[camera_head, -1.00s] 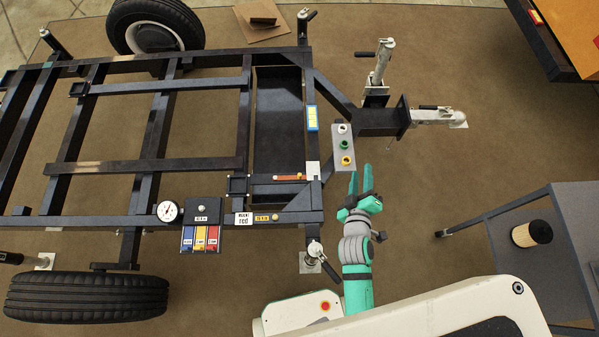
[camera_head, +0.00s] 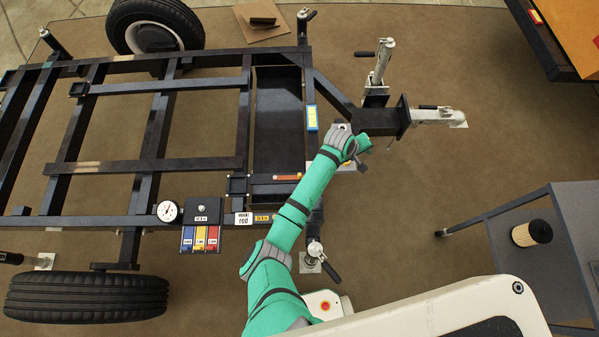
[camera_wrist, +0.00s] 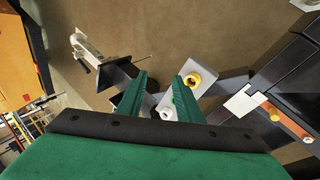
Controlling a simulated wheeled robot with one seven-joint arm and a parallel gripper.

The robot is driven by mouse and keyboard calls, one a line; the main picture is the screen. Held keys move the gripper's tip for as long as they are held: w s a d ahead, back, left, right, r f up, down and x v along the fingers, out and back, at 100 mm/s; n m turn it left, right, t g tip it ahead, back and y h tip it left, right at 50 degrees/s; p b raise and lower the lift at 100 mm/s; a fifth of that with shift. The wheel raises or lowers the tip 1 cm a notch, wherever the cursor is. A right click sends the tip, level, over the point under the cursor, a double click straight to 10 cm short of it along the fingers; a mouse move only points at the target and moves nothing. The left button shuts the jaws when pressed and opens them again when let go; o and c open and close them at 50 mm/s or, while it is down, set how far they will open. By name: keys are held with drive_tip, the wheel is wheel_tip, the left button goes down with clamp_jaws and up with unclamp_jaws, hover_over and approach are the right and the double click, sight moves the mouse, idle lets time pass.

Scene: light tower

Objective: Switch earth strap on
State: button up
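My gripper (camera_head: 360,150) is above the grey plate with three round knobs at the trailer's front right corner. In the wrist view my gripper (camera_wrist: 160,76) is open, with two green fingers and nothing held. The knob plate (camera_wrist: 210,80) shows there behind and beside the right finger. Its yellow knob (camera_wrist: 193,81) is just right of that finger. Its white knob (camera_wrist: 166,112) is between the fingers, low down. The green knob is mostly hidden by the right finger. In the head view my arm covers most of the plate. No label identifies the earth strap.
An orange-red bar (camera_head: 287,177) lies on the dark trailer frame (camera_head: 200,166). A gauge (camera_head: 167,211) and blue, yellow and red tags (camera_head: 200,238) are at the near rail. The jack (camera_head: 381,65) and hitch (camera_head: 435,116) stand beyond.

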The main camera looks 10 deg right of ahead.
drive_tip(key=w+a+f+g+y, duration=0.1)
drive_tip(key=w+a+f+y, duration=0.2)
drive_tip(key=a, duration=0.7)
drive_tip(key=n+g+y, duration=0.1)
drive_tip(key=n+y, duration=0.1)
drive_tip(key=y, duration=0.1)
approach(299, 174)
wheel_tip(299, 174, down, 8)
drive_tip(key=shift+s+f, duration=0.1)
clamp_jaws()
